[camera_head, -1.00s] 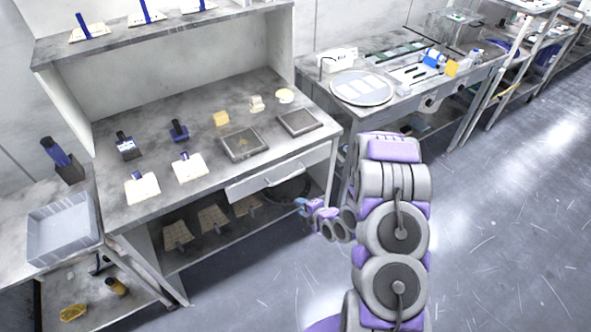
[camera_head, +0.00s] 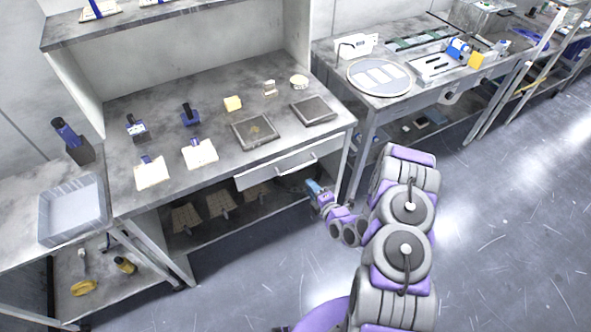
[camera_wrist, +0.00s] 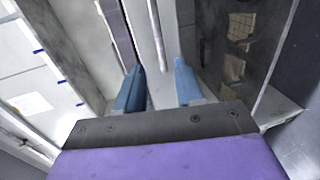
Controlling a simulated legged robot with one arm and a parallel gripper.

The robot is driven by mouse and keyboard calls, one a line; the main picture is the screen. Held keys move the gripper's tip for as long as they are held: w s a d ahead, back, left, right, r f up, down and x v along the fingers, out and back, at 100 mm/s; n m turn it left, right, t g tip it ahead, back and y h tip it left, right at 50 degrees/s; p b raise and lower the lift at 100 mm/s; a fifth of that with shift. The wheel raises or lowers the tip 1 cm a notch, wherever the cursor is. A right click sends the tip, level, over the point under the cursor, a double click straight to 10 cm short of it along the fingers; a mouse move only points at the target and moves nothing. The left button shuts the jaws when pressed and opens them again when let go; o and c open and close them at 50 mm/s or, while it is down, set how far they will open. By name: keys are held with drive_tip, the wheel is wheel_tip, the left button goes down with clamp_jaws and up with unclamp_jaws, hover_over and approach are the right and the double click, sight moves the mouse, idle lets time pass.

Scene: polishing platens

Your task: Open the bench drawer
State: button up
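The bench drawer (camera_head: 262,176) is a pale grey front under the right part of the workbench top, and it looks shut. A light bar handle (camera_head: 284,166) runs along it. My gripper (camera_head: 314,189) is just in front of the drawer's right end, at about its height or slightly below. In the wrist view, the two blue fingers of my gripper (camera_wrist: 158,86) are apart with nothing held. The handle bar (camera_wrist: 156,35) runs up the picture, with its near end close to the gap between the fingertips. The drawer front (camera_wrist: 140,28) lies beside it. I cannot tell any contact.
The workbench top (camera_head: 218,98) carries blue-handled tools, pale blocks and two dark square plates (camera_head: 313,111). A lower shelf (camera_head: 240,212) with several tools lies under the drawer. A second bench with a round platen (camera_head: 379,77) stands to the right. The floor in front is clear.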

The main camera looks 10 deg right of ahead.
sight(296, 169)
drive_tip(key=shift+d+b+x, duration=0.15)
drive_tip(key=shift+b+x, duration=0.55)
drive_tip(key=shift+x, duration=2.5)
drive_tip(key=shift+d+b+x, duration=0.15)
drive_tip(key=shift+b+x, duration=0.55)
drive_tip(key=shift+x, duration=2.55)
drive_tip(key=shift+w+a, duration=0.1)
drive_tip(key=shift+c, duration=0.4)
drive_tip(key=shift+c, duration=0.7)
clamp_jaws()
